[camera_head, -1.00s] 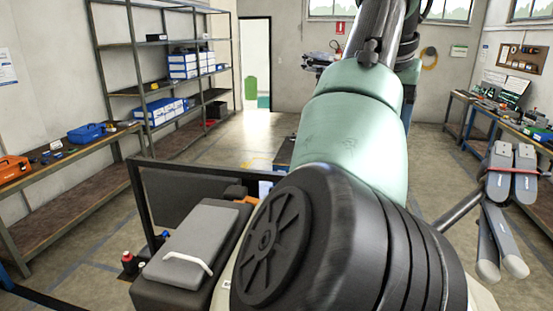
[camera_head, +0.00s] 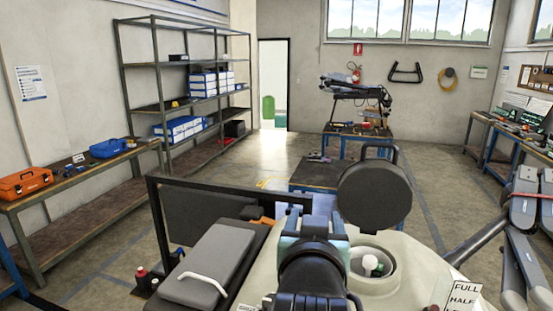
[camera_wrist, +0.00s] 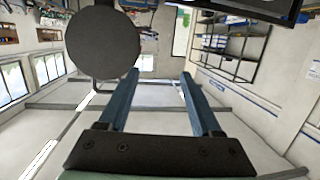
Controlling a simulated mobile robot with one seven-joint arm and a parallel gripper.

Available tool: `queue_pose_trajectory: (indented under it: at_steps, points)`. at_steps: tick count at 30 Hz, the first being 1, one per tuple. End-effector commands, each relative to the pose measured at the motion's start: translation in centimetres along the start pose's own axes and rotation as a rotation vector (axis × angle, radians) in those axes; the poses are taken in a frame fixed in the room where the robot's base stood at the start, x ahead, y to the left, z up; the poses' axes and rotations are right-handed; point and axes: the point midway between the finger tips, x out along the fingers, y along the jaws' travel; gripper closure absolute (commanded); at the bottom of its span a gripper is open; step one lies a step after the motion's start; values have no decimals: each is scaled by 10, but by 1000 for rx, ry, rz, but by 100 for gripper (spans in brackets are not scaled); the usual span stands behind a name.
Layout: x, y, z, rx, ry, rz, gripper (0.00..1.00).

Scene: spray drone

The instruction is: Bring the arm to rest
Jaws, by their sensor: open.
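My gripper (camera_head: 314,222) is low in the middle of the head view, with my dark wrist in front of it. In the wrist view its two blue fingers (camera_wrist: 160,73) are apart with nothing between them. A round dark lid (camera_head: 375,193) with a loop handle stands upright just right of the gripper, above an open round filler (camera_head: 372,268) on the pale drone body (camera_head: 418,262). A white piece shows inside the filler. In the wrist view the lid (camera_wrist: 102,42) is beside the left finger; I cannot tell whether they touch.
Folded grey drone arms (camera_head: 524,240) stand at the right. A dark frame (camera_head: 160,225) and a grey padded case (camera_head: 210,262) are at the left. A low dark table (camera_head: 318,177) stands beyond the drone. Benches and shelves line the walls; open floor lies between.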

Motion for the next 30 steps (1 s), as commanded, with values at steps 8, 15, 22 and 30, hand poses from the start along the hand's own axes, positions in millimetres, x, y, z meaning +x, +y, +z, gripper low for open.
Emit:
queue_pose_trajectory:
  at_steps: [8,15,22,30]
  points:
    - [-59,-53,4,-10,149,-162,34]
    - [-79,-48,-24,7,379,-155,34]
    - [-127,-40,-49,29,679,-152,34]
    - [-191,-31,-68,51,968,-146,34]
